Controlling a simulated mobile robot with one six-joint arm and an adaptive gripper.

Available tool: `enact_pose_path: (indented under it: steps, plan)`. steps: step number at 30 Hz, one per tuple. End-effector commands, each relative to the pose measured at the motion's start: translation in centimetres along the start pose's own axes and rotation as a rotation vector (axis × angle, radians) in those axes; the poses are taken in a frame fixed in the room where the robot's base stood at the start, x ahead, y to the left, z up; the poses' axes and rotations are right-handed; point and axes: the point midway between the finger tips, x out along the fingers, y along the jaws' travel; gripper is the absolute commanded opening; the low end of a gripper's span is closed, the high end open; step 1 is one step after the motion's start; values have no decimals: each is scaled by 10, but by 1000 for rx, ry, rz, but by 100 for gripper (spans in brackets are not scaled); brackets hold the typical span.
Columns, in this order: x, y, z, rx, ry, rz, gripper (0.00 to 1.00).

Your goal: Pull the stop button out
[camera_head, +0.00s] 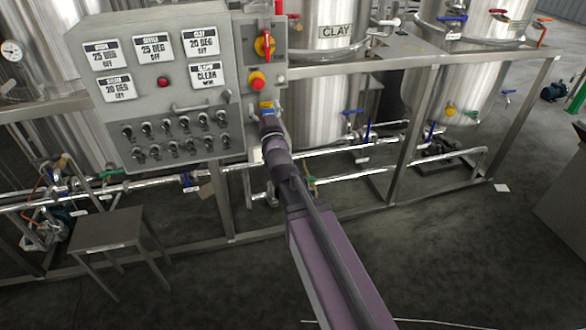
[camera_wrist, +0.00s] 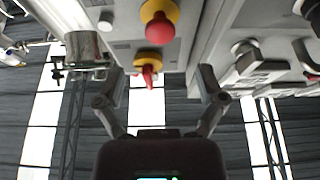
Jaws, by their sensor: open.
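The stop button (camera_head: 257,85) is a red mushroom head on a yellow collar, low on the small grey box beside the control panel. In the wrist view the red head (camera_wrist: 161,27) shows near the top, with its yellow collar behind it. My gripper (camera_wrist: 161,82) is open and empty, its two fingers spread wide apart. The button lies above the fingertips in that picture and not between them. In the head view my gripper (camera_head: 267,118) is just below the button, and its fingers are hard to make out.
A red and yellow rotary switch (camera_head: 265,45) sits above the button on the same box. The grey control panel (camera_head: 150,95), with labels, a red lamp and several knobs, stands to the left. Steel tanks (camera_head: 335,85), pipes and frame rails (camera_head: 405,150) lie behind.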

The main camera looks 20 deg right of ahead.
Motion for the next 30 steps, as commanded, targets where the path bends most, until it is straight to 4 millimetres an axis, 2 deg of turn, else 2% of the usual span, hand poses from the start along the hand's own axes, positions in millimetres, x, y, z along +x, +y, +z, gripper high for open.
enact_pose_path:
  steps: [1,3,12,17,30]
  plan:
    - [-10,0,1,0,0,0,89]
    - [-18,0,1,0,0,0,89]
    - [-47,0,1,-1,-1,-1,89]
    - [-39,-1,2,0,-87,-13,89]
    - [-39,-3,19,-1,-335,-43,89]
